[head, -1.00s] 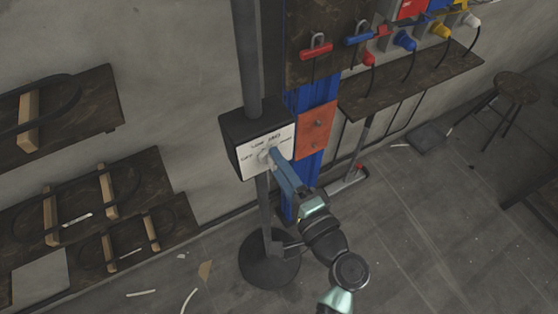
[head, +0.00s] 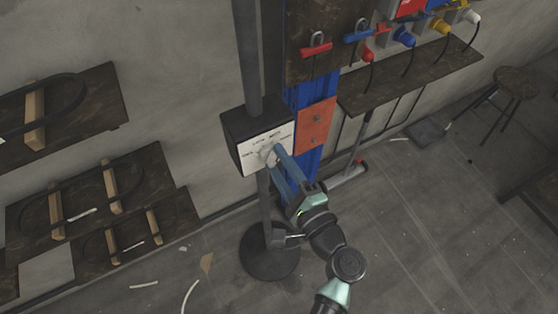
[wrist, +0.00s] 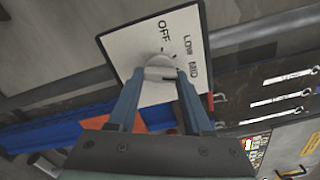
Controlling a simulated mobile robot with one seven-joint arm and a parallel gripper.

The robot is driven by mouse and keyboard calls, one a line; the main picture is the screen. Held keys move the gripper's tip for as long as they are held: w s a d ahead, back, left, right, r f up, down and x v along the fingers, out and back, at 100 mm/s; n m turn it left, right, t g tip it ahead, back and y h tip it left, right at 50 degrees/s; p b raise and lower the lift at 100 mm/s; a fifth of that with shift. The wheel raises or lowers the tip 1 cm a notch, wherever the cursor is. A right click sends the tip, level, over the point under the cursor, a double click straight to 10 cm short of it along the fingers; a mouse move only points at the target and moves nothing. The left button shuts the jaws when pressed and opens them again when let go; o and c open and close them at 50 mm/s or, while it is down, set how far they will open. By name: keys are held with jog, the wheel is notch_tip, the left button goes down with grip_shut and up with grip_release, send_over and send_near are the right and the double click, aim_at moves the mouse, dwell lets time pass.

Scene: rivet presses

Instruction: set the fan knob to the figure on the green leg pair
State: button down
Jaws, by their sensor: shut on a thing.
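The fan knob (head: 267,152) is a round pale knob on the white front plate (head: 249,161) of a dark box on a grey post. In the wrist view the knob (wrist: 160,64) sits between my two blue fingers, with "OFF", "LOW" and what looks like "MID" printed around it. My gripper (head: 273,156) is shut on the knob; it also shows in the wrist view (wrist: 160,77). The fingers hide part of the plate, and I cannot tell where the knob points. I see no green leg pair in these frames.
The post stands on a round black base (head: 269,251). A blue column with an orange plate (head: 316,126) is right of the box. Dark wooden racks (head: 90,197) are on the left wall. A shelf (head: 410,80) with coloured plugs above and a stool (head: 515,82) are right.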

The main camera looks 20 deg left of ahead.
jog(key=shift+c, duration=1.6)
grip_release()
jog(key=b+v, duration=0.2)
jog(key=v, duration=1.1)
jog(key=shift+w, duration=0.1)
